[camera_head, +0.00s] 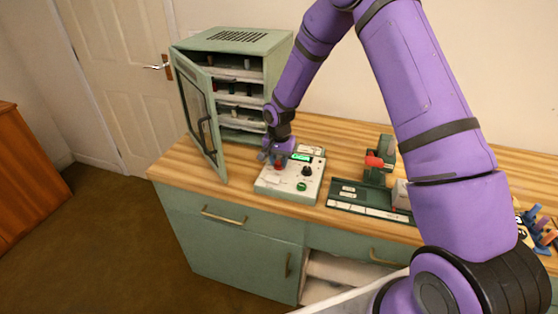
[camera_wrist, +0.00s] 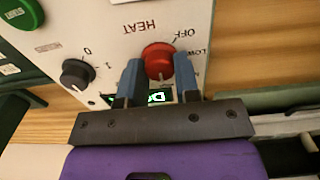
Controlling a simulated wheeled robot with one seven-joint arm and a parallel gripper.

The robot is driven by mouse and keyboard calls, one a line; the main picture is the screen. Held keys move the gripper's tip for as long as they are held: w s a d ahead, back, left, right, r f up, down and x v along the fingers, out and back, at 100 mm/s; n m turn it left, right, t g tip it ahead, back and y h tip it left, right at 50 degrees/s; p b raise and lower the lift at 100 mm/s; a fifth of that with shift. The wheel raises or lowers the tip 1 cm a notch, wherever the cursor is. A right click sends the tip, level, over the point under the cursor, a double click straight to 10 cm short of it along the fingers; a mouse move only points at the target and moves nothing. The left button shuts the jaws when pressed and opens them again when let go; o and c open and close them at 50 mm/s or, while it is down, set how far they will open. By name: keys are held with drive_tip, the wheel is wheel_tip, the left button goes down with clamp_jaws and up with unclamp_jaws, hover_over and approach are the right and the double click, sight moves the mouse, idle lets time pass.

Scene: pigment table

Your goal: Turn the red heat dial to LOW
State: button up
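The red heat dial (camera_wrist: 158,60) is on a pale control box (camera_head: 290,193). In the wrist view, OFF is printed near the dial's upper right and LOW further right, partly cut off. Which way the dial points is hard to read. My gripper (camera_wrist: 158,63) has its two blue fingers on opposite sides of the dial, seemingly against its edges. In the head view, my gripper (camera_head: 277,160) reaches down over the box's left part and largely covers the dial.
A lit green display (camera_head: 301,156), a black knob (camera_head: 306,171) and a green button (camera_head: 301,186) are on the box. A green cabinet (camera_head: 236,42) with its door (camera_head: 199,115) swung open stands left. A dark green device (camera_head: 377,162) stands right.

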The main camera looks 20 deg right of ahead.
drive_tip(key=shift+c, duration=1.4)
drive_tip(key=n, duration=0.3)
drive_tip(key=shift+n, duration=0.4)
drive_tip(key=n, duration=0.4)
drive_tip(key=shift+n, duration=0.3)
drive_tip(key=n, duration=0.9)
drive_tip(key=shift+n, duration=0.3)
